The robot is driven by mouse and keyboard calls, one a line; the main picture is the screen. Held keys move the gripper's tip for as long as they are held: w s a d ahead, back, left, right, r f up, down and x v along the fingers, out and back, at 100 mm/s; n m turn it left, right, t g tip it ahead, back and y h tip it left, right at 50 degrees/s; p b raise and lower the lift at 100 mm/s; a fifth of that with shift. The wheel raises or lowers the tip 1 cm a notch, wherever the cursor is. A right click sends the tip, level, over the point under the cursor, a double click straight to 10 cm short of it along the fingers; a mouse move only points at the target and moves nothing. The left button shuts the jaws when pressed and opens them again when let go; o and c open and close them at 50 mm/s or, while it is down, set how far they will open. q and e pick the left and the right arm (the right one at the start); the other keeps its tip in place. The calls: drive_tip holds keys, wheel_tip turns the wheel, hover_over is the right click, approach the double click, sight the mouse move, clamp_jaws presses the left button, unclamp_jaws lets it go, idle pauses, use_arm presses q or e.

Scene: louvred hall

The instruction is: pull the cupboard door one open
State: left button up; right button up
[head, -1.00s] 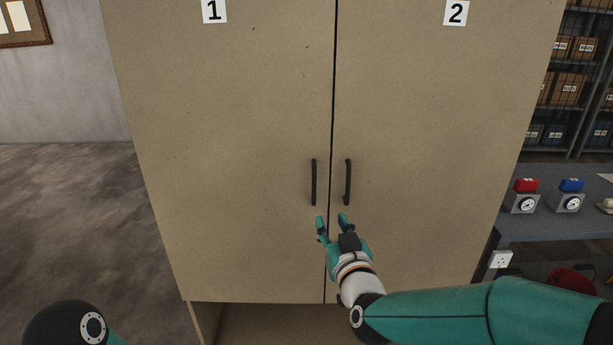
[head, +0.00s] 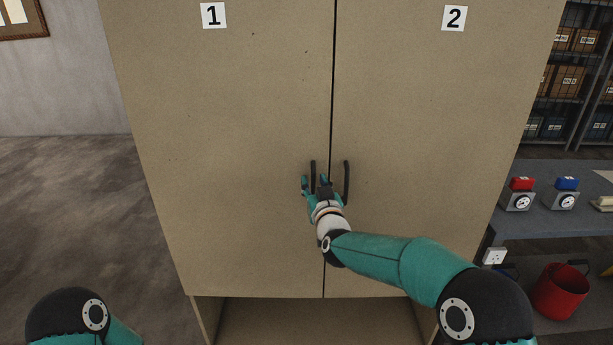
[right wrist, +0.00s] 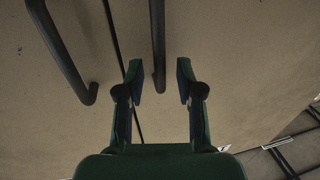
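Cupboard door one (head: 220,120), a tan panel marked 1, is shut level with door two (head: 430,120). Its dark upright bar handle (head: 313,168) is near the centre seam. My right gripper (head: 314,184) is open, with one finger on each side of this handle. In the right wrist view the handle (right wrist: 158,40) runs down between the two parted fingers (right wrist: 159,75); contact cannot be told. Door two's handle (head: 347,183) is just to the right, and shows at the left in the right wrist view (right wrist: 62,50). My left gripper is out of view.
A grey bench (head: 570,225) at the right holds a red-topped device (head: 519,195) and a blue-topped device (head: 565,193). A red bucket (head: 560,292) is below it. Shelves with boxes stand behind. The floor (head: 70,220) left of the cupboard is clear.

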drive_tip(key=shift+w+a, duration=0.2)
drive_tip(key=shift+w, duration=0.8)
clamp_jaws()
